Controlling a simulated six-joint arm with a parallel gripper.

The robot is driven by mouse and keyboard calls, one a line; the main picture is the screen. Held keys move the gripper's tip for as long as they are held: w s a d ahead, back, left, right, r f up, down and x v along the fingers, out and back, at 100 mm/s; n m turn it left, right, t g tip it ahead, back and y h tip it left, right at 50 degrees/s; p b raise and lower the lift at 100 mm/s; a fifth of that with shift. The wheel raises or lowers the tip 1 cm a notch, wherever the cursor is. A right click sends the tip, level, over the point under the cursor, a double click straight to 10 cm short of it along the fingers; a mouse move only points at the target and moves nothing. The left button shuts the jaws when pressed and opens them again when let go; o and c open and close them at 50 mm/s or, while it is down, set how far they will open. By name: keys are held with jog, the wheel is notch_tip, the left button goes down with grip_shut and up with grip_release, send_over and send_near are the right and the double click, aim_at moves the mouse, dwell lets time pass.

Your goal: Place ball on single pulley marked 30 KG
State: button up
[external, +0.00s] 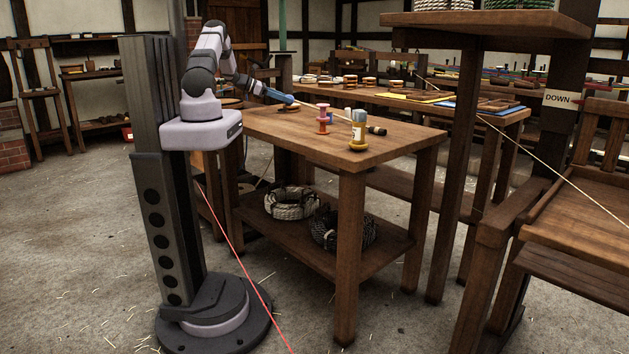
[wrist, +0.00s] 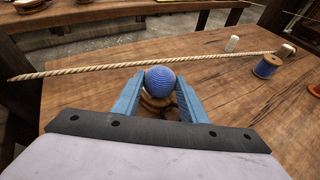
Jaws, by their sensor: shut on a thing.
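My gripper (wrist: 160,88) is shut on a blue ribbed ball (wrist: 160,78), which sits between the two blue fingertips in the wrist view. Directly below the ball in that view is a tan and brown rounded wooden thing (wrist: 155,103), partly hidden by the ball and fingers. I cannot tell whether the ball touches it, or whether it is a pulley. No 30 KG marking can be read in either view. In the external view my gripper (external: 280,97) is low over the far left part of the workbench (external: 275,127); the ball cannot be made out there.
A pale rope (wrist: 110,68) crosses just beyond the ball. A blue spool (wrist: 267,66) and a small white cylinder (wrist: 232,43) stand to the right. A pink spool (external: 323,118) and a yellow-based bottle (external: 358,135) stand on the bench. The bench's near left is clear.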

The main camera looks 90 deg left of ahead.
jog(key=shift+f, duration=0.15)
jog(key=o, duration=1)
jog(key=shift+s+r, duration=0.2)
jog(key=shift+r, duration=0.1)
jog(key=shift+p+v, duration=2.45)
jog(key=shift+v, duration=3.35)
